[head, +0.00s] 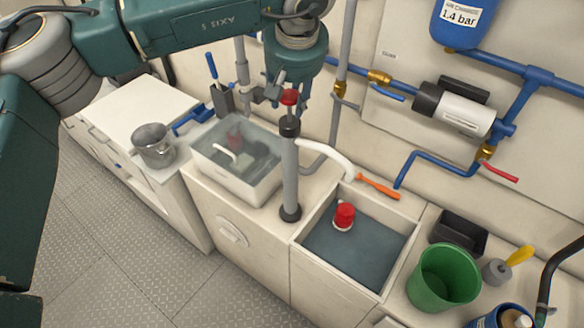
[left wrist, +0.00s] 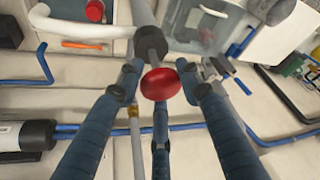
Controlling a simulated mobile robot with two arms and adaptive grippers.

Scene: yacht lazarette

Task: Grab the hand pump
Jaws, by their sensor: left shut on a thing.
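The hand pump (head: 289,175) is a grey upright cylinder with black collars, a red knob on top and a white curved hose at its side. It stands on the counter between the clear bin and the recessed basin. My left gripper (head: 287,95) comes down from above and is shut on the pump's top end, around the red knob. In the left wrist view the red knob (left wrist: 161,84) sits between the fingers of the gripper (left wrist: 160,76), with the pump body running away behind it. My right gripper is in neither view.
A clear bin (head: 205,165) stands left of the pump. A grey-floored basin (head: 350,258) holding a red-capped item (head: 344,216) lies to the right. An orange-handled tool (head: 378,187), green bucket (head: 443,280) and metal pot (head: 154,147) are nearby. Blue pipes (head: 430,160) line the wall.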

